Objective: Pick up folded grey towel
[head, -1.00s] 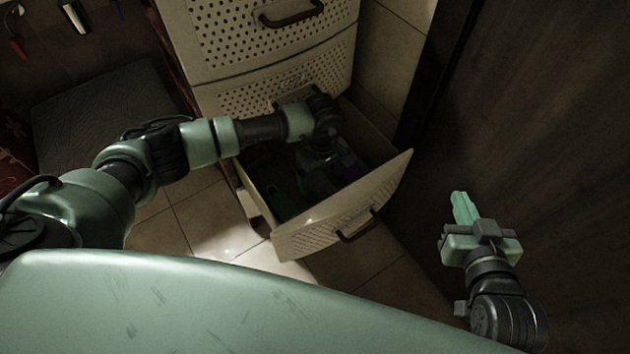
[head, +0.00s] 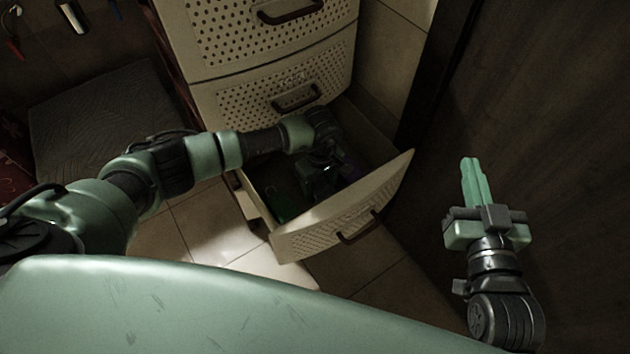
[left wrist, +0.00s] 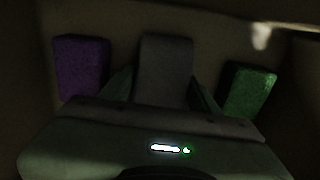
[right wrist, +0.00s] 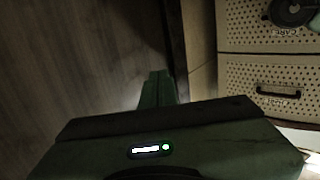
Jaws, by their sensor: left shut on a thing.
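The folded grey towel (left wrist: 165,65) stands in the middle of the left wrist view, between the two fingers of my left gripper (left wrist: 163,88). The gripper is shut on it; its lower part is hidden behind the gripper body. In the head view my left gripper (head: 325,184) reaches down into the open drawer (head: 340,215), and the grey towel cannot be made out there. My right gripper (head: 475,178) is shut and empty, out to the right of the drawer; its fingers also show together in the right wrist view (right wrist: 157,88).
A purple folded item (left wrist: 80,66) and a green one (left wrist: 248,90) flank the grey towel in the drawer. The perforated drawer unit (head: 250,45) rises behind. A dark wooden panel (head: 560,130) stands at the right. Tiled floor (head: 210,225) shows left of the drawer.

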